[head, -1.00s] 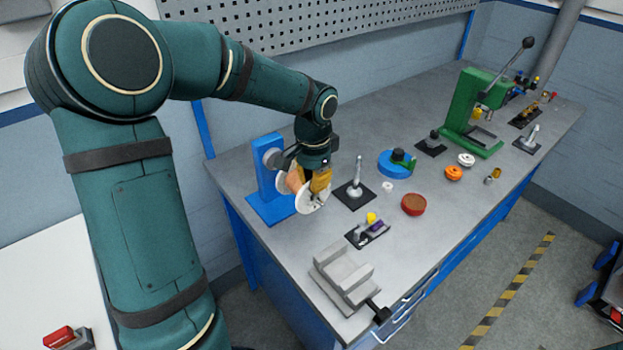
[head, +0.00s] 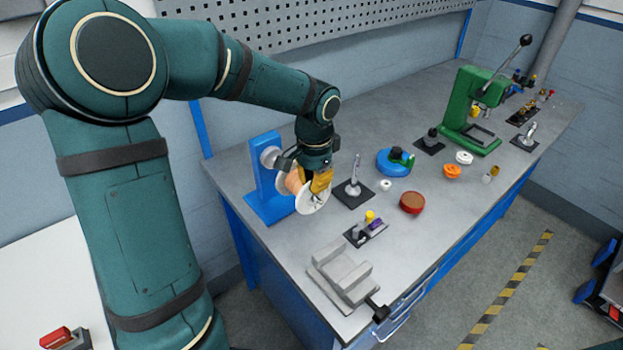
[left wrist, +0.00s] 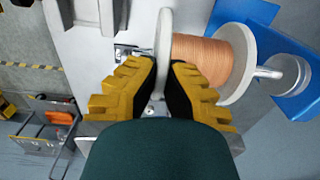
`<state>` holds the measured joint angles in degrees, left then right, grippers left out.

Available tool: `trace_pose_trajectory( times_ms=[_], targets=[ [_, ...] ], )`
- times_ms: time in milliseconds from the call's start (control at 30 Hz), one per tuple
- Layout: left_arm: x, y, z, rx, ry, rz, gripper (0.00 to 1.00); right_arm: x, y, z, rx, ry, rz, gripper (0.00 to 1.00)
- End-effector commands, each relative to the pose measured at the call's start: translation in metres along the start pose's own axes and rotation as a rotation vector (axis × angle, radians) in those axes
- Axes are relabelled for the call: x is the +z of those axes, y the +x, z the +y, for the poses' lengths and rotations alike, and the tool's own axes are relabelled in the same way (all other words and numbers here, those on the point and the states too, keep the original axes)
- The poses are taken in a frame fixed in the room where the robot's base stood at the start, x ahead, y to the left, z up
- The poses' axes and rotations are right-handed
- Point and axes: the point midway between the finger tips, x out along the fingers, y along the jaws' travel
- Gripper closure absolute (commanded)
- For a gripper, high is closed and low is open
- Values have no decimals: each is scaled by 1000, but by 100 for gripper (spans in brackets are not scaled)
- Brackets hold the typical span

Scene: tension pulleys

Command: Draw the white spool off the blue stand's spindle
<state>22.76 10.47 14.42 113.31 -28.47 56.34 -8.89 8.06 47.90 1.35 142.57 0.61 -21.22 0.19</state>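The white spool (head: 313,196), wound with copper-coloured wire, is at the blue stand (head: 265,172) on the bench's left end. In the left wrist view the spool's wire (left wrist: 208,58) sits between two white flanges. A bare length of the silver spindle (left wrist: 268,72) shows between the inner flange and the round hub of the stand (left wrist: 297,85). The spindle still points into the spool. My left gripper (head: 318,180) has its yellow fingers on both sides of the outer flange; it also shows in the left wrist view (left wrist: 164,72), shut on that flange. My right gripper is out of view.
A metal post on a black plate (head: 353,190) stands just right of the spool. A grey vise-like block (head: 342,272) and a small black tray (head: 365,232) lie in front. A blue disc (head: 394,162), a red disc (head: 412,202) and a green press (head: 472,110) are farther right.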

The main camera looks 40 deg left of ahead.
Motion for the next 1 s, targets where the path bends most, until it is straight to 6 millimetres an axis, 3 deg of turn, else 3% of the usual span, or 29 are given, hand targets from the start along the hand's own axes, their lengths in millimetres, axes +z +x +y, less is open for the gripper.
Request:
trace_pose_trajectory(
  times_ms=[600, 1000],
  targets=[
    [0, -1, 27, 0, 1, 1, 100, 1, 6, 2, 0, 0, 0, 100],
    [0, -1, 27, 0, 0, 1, 100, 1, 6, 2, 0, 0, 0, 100]
  ],
)
